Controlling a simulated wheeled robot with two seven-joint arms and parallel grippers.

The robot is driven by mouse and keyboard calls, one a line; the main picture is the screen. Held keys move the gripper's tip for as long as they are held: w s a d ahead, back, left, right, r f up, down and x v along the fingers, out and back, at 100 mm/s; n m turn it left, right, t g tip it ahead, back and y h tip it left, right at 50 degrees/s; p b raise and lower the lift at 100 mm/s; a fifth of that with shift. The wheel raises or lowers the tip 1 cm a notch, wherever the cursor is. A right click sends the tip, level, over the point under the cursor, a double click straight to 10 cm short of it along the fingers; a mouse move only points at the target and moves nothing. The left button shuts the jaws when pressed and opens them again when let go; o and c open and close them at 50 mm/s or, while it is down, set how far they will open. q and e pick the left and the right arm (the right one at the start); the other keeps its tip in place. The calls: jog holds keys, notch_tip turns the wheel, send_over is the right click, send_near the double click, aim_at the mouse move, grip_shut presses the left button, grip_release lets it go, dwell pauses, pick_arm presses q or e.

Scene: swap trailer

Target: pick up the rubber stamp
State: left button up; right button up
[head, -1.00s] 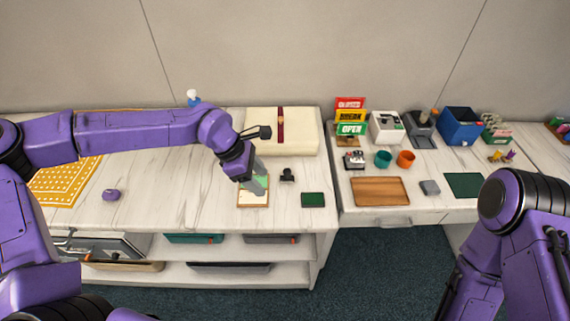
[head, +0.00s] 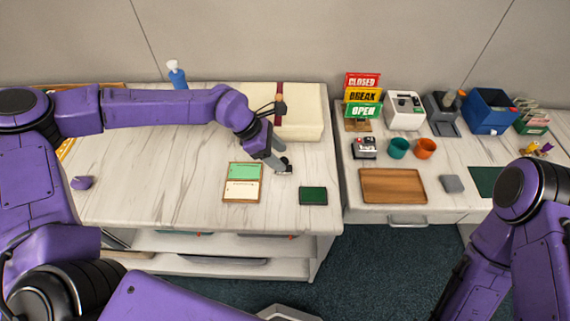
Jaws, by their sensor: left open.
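The rubber stamp (head: 287,168) is a small black thing standing on the white marbled counter (head: 180,178), partly hidden by my left gripper. My left gripper (head: 281,165) is open and points down at the stamp, with its grey fingers close around or beside it; I cannot tell whether they touch it. A dark green ink pad (head: 313,196) lies to the right and nearer. A wooden-framed board with a green and a cream part (head: 242,182) lies left of the stamp. My right arm is at the right edge; its gripper is not in view.
A cream padded block (head: 304,118) lies behind the stamp. On the right counter stand a wooden tray (head: 391,187), teal (head: 398,148) and orange (head: 425,148) cups, a sign stack (head: 362,95) and a blue bin (head: 489,109). The counter left of the board is mostly clear.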

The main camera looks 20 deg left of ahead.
aim_at(283, 159)
pick_arm(q)
jog(key=shift+d+f+p, duration=0.3)
jog(key=shift+f, duration=0.05)
jog(key=p+x, duration=0.1)
jog(key=x, duration=0.3)
jog(key=shift+w+a+f+p, duration=0.1)
jog(key=shift+a+p, duration=0.1)
jog(key=shift+p, duration=0.1)
jog(key=shift+w+d+f, duration=0.1)
jog(key=shift+w+f, duration=0.05)
jog(key=shift+f, duration=0.1)
jog(key=c, duration=0.5)
grip_shut()
jog(key=shift+r, duration=0.15)
